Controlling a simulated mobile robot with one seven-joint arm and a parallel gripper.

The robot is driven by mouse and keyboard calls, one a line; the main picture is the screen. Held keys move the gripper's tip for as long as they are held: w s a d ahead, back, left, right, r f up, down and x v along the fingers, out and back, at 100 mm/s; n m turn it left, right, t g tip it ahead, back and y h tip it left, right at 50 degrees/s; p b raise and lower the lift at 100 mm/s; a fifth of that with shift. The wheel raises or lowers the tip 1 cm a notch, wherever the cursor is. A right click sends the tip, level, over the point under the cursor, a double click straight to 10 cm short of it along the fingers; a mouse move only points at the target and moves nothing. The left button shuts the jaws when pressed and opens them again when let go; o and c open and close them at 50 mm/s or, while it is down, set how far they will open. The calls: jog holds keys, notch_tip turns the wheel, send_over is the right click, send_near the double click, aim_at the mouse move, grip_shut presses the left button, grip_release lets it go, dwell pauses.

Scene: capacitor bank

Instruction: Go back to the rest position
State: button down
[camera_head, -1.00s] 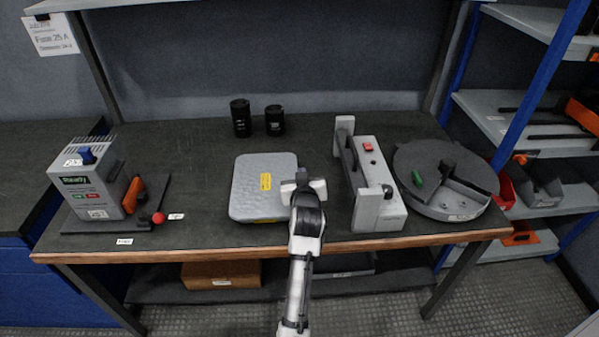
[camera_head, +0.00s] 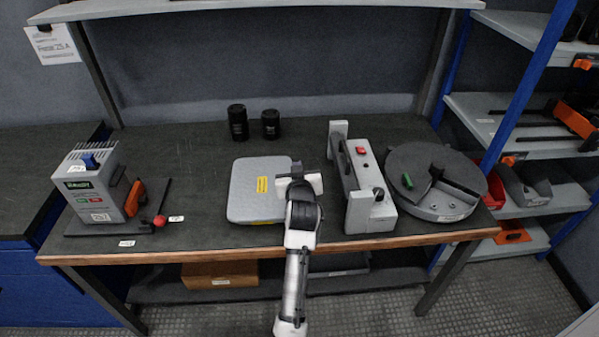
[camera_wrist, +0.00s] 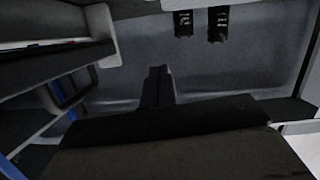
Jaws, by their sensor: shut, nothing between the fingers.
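My gripper (camera_head: 297,171) is in the head view at the front middle of the workbench (camera_head: 210,155). It appears above the bench, between the grey pad with a yellow label (camera_head: 250,195) and the grey fixture with a red button (camera_head: 375,190). It overlaps the pad's right edge in the picture. Its fingers are shut and hold nothing. My arm reaches up from the bottom of the view. In the wrist view, a dark upright shape (camera_wrist: 158,88) stands in the middle; I cannot tell whether it is my fingers.
Two black cylinders (camera_head: 238,123) stand at the back; they also show in the wrist view (camera_wrist: 183,22). A grey device with a green display (camera_head: 92,188) stands left, beside a red-knobbed lever (camera_head: 160,220). A round grey turntable (camera_head: 448,211) is right, near shelving (camera_head: 540,140).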

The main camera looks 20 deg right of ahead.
jog(key=b+v, duration=0.1)
jog(key=v, duration=0.7)
jog(key=shift+s+f, duration=0.3)
jog(key=shift+s, duration=0.05)
